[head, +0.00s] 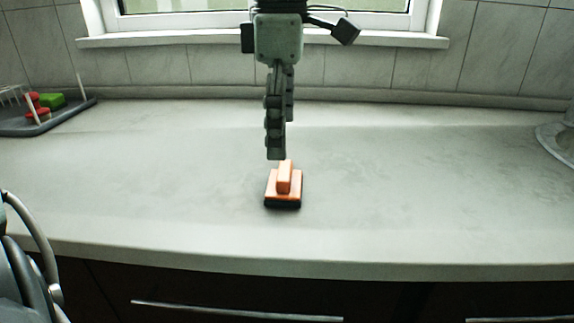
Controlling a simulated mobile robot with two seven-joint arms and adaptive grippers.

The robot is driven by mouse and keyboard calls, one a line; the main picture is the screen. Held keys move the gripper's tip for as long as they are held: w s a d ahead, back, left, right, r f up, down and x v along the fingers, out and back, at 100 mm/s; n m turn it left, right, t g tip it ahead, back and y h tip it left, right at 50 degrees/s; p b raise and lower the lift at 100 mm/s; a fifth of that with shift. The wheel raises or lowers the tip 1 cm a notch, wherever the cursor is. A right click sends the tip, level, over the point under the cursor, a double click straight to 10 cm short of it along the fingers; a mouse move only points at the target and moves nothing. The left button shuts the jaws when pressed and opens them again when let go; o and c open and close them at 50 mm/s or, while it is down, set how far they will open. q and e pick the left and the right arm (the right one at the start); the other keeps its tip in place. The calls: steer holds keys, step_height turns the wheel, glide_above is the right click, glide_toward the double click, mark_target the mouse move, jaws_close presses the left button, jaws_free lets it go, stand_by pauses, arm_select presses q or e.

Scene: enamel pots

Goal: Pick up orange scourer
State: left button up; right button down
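The orange scourer (284,190) sits on the pale worktop, near its front, in the middle of the head view. It has a flat orange base with a dark underside and a raised orange handle block on top. A gripper, which I take to be my right one (276,157), hangs pointing down from the top of the view. Its fingertips appear just above and slightly left of the handle block. I see its fingers nearly edge-on, so their opening is hidden, and contact with the scourer cannot be made out. My other gripper is out of view.
A dark tray (72,117) with red and green items (52,101) stands at the far left. A pale round object (558,138) is cut off at the right edge. A window sill (390,40) runs behind. The worktop (420,190) around the scourer is clear.

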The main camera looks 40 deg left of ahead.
mark_target(284, 169)
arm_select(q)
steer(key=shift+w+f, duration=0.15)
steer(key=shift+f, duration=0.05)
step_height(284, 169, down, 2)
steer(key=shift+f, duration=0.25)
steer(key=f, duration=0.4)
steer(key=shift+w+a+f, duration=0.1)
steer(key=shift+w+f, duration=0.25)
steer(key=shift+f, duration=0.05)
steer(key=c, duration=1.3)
